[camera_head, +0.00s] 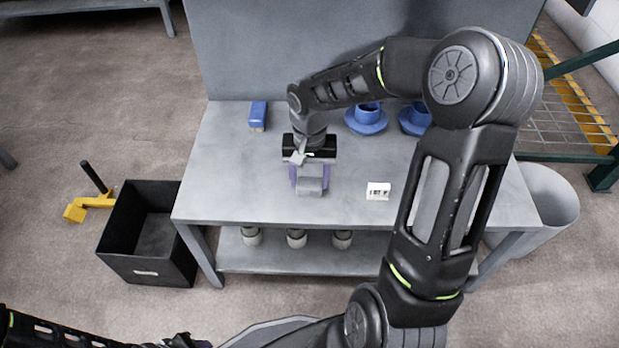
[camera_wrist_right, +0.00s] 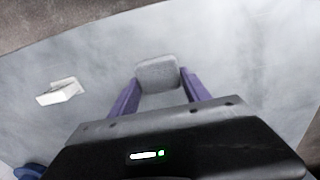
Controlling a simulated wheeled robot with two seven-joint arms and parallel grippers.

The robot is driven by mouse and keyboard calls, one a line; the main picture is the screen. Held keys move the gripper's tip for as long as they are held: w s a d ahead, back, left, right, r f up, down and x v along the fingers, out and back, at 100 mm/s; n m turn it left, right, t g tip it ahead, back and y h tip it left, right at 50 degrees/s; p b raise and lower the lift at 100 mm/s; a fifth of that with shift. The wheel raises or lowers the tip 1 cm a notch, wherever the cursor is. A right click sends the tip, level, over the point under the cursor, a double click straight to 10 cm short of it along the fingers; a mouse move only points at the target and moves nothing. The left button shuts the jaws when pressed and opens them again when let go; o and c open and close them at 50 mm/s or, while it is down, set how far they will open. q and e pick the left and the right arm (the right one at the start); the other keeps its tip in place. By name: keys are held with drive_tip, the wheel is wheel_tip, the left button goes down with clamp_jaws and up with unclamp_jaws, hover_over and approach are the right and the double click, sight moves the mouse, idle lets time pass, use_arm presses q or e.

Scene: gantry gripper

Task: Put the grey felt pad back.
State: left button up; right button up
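The grey felt pad (camera_head: 311,187) is a small, thick grey block at the middle of the table, near its front edge. It also shows in the right wrist view (camera_wrist_right: 158,75), between the ends of two purple fingers. My right gripper (camera_head: 311,178) reaches down over the table, its fingertips against both sides of the pad. I cannot tell whether the pad touches the tabletop. A dark part of my left arm, perhaps my left gripper (camera_head: 185,341), shows at the bottom edge of the head view; its fingers are not clear.
On the grey table (camera_head: 225,195) stand a blue block (camera_head: 258,115), two blue flanged parts (camera_head: 366,121) and a white block (camera_head: 378,191), also in the wrist view (camera_wrist_right: 60,91). Several capped cylinders sit on the lower shelf. A black bin (camera_head: 150,235) stands left, a grey bin (camera_head: 545,205) right.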

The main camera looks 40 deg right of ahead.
sight(310, 179)
drive_tip(key=o, duration=0.4)
drive_tip(key=shift+c, duration=0.2)
wheel_tip(310, 179, up, 12)
drive_tip(key=p, duration=0.4)
idle(0.5)
